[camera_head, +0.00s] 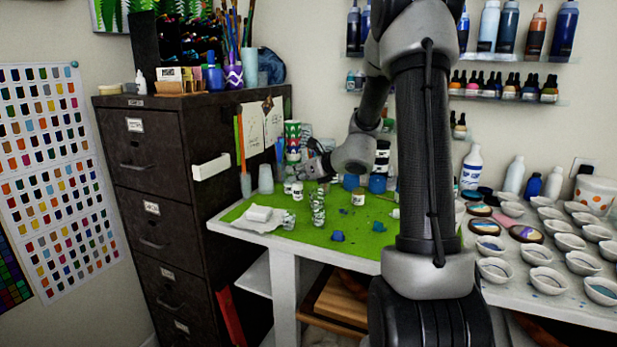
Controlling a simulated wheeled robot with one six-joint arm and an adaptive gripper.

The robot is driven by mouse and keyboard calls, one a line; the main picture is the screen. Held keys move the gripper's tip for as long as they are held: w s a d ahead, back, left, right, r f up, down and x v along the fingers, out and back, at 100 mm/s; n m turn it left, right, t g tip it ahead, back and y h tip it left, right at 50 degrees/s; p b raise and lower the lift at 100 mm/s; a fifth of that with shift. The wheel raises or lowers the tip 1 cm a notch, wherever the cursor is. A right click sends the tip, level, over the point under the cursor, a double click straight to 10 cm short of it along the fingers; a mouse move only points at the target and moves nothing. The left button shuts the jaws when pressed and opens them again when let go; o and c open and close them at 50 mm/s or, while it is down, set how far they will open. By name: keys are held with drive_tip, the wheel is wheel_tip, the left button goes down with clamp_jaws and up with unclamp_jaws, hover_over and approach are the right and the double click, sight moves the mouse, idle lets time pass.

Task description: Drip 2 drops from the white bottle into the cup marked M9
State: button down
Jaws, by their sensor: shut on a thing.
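My gripper (317,168) is over the back left of the green mat (336,236), pointing left and down. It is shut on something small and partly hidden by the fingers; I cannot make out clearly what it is. Small pale labelled containers (297,190) stand just below and left of it, and another labelled jar (358,199) stands to its right. I cannot read M9 on any container, so I cannot tell which is that cup. Larger white bottles (472,167) stand on the right part of the table, away from my gripper.
A folded white cloth (258,214) lies at the mat's left. A glass-like stack (318,209) and blue lumps (338,236) are on the mat. A dark filing cabinet (180,200) stands left. Several small bowls (495,270) fill the right. The mat's front is mostly clear.

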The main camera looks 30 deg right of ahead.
drive_tip(key=s+a+n+g+y, duration=0.25)
drive_tip(key=s+a+n, duration=0.2)
drive_tip(key=n, duration=0.55)
drive_tip(key=f+n+t+h, duration=0.1)
drive_tip(key=f+n, duration=0.1)
drive_tip(key=f+n+t+h, duration=0.1)
drive_tip(key=f+n+t, duration=0.1)
drive_tip(key=f+n+t+h, duration=0.1)
drive_tip(key=f+n+t, duration=0.1)
drive_tip(key=n, duration=0.1)
drive_tip(key=shift+w+a+f+h, duration=0.1)
drive_tip(key=shift+a+f+h, duration=0.2)
drive_tip(key=shift+f+h, duration=0.05)
drive_tip(key=shift+w+n+t, duration=0.1)
drive_tip(key=shift+n+t, duration=0.25)
drive_tip(key=shift+n, duration=0.05)
drive_tip(key=shift+r, duration=0.1)
drive_tip(key=shift+n+t, duration=0.3)
drive_tip(key=shift+n, duration=0.2)
drive_tip(key=shift+d, duration=0.1)
drive_tip(key=shift+n+t+h, duration=0.3)
drive_tip(key=shift+n, duration=0.1)
drive_tip(key=shift+n+t, duration=0.4)
drive_tip(key=shift+n, duration=0.3)
